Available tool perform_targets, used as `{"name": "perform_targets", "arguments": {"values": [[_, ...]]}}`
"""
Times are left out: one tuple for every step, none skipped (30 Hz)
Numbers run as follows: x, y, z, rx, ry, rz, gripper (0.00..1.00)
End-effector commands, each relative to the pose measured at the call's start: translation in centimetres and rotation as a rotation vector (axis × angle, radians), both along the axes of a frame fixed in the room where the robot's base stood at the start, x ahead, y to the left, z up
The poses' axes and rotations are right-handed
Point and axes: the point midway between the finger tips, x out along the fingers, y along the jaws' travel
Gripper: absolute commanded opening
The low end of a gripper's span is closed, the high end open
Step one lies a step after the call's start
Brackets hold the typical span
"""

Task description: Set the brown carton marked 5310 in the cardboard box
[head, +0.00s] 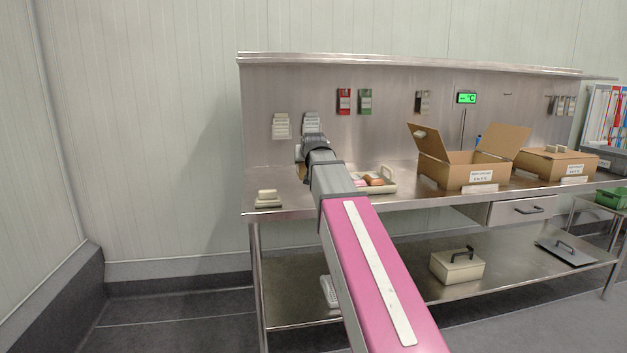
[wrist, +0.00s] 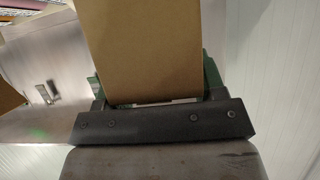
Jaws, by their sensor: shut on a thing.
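A brown carton (wrist: 145,40) fills the upper middle of the wrist view. My gripper (wrist: 154,82) is shut on it, with a green finger at each side. No marking shows on the face I see, so I cannot read 5310. In the head view my arm hides most of the gripper and the carton. The open cardboard box (head: 455,176) stands on the steel bench to the right of my gripper, its flaps spread and a white label on its front. The carton is apart from this box.
A cream tray (head: 389,184) with small items lies between my arm and the open box. A closed cardboard box (head: 556,165) stands to its right. A small cream object (head: 268,199) sits at the bench's left end. The steel back panel (head: 390,135) rises behind.

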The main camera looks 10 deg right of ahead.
Motion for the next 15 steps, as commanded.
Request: {"name": "perform_targets", "arguments": {"values": [[1.5,-0.4,-0.6,0.001,0.000,0.000,0.21],[2.1,-0.5,-1.0,0.001,0.000,0.000,0.21],[2.8,-0.7,-1.5,0.002,0.001,-0.001,0.21],[3.4,-0.9,-1.8,0.002,0.001,0.000,0.21],[4.0,-1.1,-2.1,0.002,0.000,-0.001,0.21],[4.7,-1.3,-2.6,0.001,0.000,0.000,0.21],[5.2,-1.4,-3.0,0.001,0.001,0.000,0.21],[5.7,-1.6,-3.3,0.000,0.001,0.000,0.21],[6.2,-1.8,-3.6,0.000,0.000,0.000,0.21],[6.6,-1.9,-3.9,0.001,-0.001,0.000,0.21],[7.0,-2.0,-4.1,0.001,-0.001,0.000,0.21],[7.3,-2.1,-4.4,0.001,-0.001,0.000,0.21],[7.5,-2.2,-4.5,0.001,-0.001,0.000,0.21],[7.6,-2.2,-4.6,0.002,-0.001,0.000,0.21],[7.8,-2.3,-4.8,0.002,-0.001,0.000,0.21]]}}
